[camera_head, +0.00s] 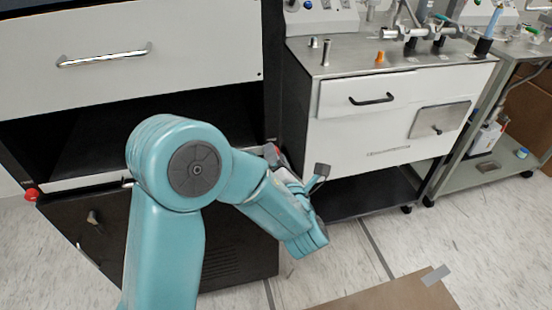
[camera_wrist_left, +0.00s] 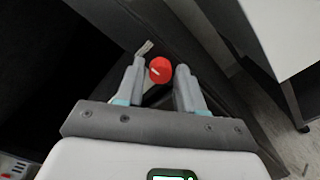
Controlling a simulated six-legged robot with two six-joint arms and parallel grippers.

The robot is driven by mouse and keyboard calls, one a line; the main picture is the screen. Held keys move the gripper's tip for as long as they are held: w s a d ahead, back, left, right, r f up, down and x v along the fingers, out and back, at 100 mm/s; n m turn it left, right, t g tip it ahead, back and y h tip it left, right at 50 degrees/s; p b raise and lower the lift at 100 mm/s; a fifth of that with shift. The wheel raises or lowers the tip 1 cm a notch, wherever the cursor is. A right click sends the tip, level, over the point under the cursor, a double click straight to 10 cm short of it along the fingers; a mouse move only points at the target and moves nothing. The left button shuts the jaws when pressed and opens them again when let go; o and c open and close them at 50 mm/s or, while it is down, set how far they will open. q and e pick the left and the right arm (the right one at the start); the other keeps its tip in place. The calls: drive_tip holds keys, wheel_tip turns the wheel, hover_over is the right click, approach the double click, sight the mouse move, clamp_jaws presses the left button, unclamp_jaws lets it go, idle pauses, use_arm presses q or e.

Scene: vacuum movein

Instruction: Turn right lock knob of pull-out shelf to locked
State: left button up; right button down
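The right lock knob (camera_wrist_left: 159,70) is red with a small pale mark, in the left wrist view at the corner of the dark cabinet. My left gripper (camera_wrist_left: 160,76) is open, with one finger on each side of the knob. The left finger looks very close to it; contact cannot be told. The pull-out shelf (camera_head: 80,184) shows as a pale edge below the dark opening. The left lock knob (camera_head: 31,194) is red, at the shelf's left end. My right gripper is out of view.
A white drawer (camera_head: 150,55) is above the opening. A white-fronted bench (camera_head: 365,120) with tools on top stands close to the right of the cabinet. A brown board (camera_head: 390,294) lies in front. Tiled floor is free at the right.

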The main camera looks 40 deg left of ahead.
use_arm(q)
clamp_jaws()
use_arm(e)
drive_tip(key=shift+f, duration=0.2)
use_arm(q)
drive_tip(key=shift+n+b, duration=7.7)
drive_tip(key=shift+n, duration=1.4)
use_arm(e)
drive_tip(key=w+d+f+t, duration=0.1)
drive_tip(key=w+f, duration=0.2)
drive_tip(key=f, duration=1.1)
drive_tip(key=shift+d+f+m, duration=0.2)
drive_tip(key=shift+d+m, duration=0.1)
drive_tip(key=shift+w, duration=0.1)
